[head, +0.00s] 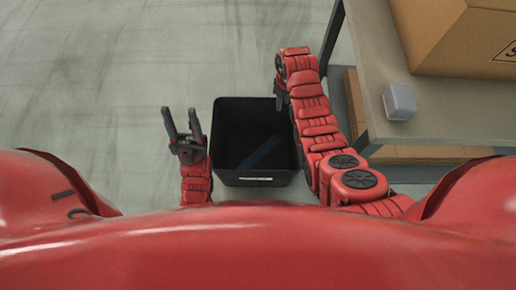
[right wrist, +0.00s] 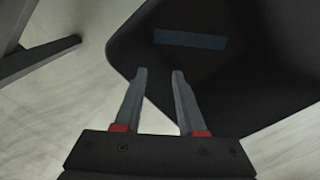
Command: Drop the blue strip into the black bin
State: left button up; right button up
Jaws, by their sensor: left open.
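The black bin (head: 252,178) stands on the floor between my two arms. The blue strip (head: 264,152) lies inside it, slanted and dim against the dark interior. In the right wrist view the strip (right wrist: 190,40) shows as a dark blue bar inside the bin (right wrist: 275,105). My right gripper (right wrist: 160,72) is open and empty, its fingers apart over the bin's edge. In the head view the right gripper (head: 281,97) is at the bin's right rim, partly hidden by its arm. My left gripper (head: 181,112) is open and empty, just left of the bin.
A grey table (head: 440,122) stands at the right, close to my right arm. A cardboard box (head: 450,40) and a small grey-white block (head: 399,101) are on it. More cardboard (head: 356,100) shows below the tabletop. The floor left of the bin is clear.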

notch_tip(320, 180, up, 16)
jog(key=p, duration=0.8)
jog(key=shift+r, duration=0.25)
